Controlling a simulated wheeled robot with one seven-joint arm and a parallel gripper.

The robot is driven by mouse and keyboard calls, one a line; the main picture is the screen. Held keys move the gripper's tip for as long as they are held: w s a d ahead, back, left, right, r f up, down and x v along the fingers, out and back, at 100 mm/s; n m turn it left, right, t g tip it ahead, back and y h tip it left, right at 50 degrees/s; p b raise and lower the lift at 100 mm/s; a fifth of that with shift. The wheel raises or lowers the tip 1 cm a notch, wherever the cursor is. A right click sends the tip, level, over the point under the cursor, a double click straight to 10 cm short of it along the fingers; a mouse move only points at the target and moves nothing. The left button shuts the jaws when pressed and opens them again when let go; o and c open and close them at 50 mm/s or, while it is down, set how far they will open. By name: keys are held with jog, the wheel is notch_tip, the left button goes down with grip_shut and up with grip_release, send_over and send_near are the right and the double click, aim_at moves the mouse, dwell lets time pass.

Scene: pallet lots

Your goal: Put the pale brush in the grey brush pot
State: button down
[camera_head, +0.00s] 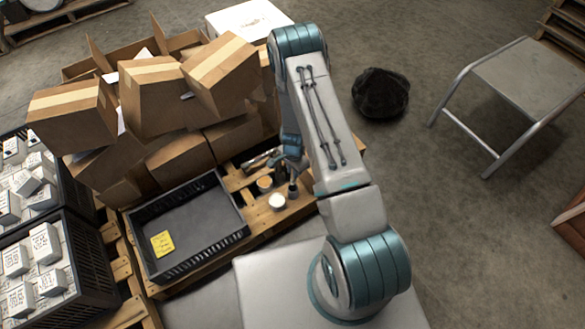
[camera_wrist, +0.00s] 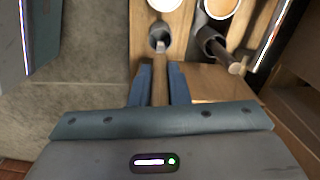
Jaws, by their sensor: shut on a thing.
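My gripper (camera_wrist: 161,84) is shut on the pale brush (camera_wrist: 160,88), with a blue finger on each side of its wooden handle. The brush's far end meets the round mouth of a grey pot (camera_wrist: 160,36) in the wrist view; I cannot tell how far inside it is. A second, darker pot (camera_wrist: 205,40) beside it holds a brown-handled brush (camera_wrist: 226,60) that leans out. In the head view my gripper (camera_head: 289,161) is low over the pallet's right part, and the arm partly hides the pots there.
A white-topped round container (camera_head: 277,201) and an orange-topped one (camera_head: 265,184) stand close to the pots. A black crate (camera_head: 243,233) with a yellow note is to the left. Cardboard boxes (camera_head: 155,95) are heaped behind. Open floor lies right, with a black bag (camera_head: 381,93) and metal-framed stand (camera_head: 525,75).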

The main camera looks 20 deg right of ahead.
aim_at(293, 182)
jog(key=shift+f+b, duration=2.55)
jog(key=shift+f, duration=1.85)
jog(key=c, duration=1.3)
grip_release()
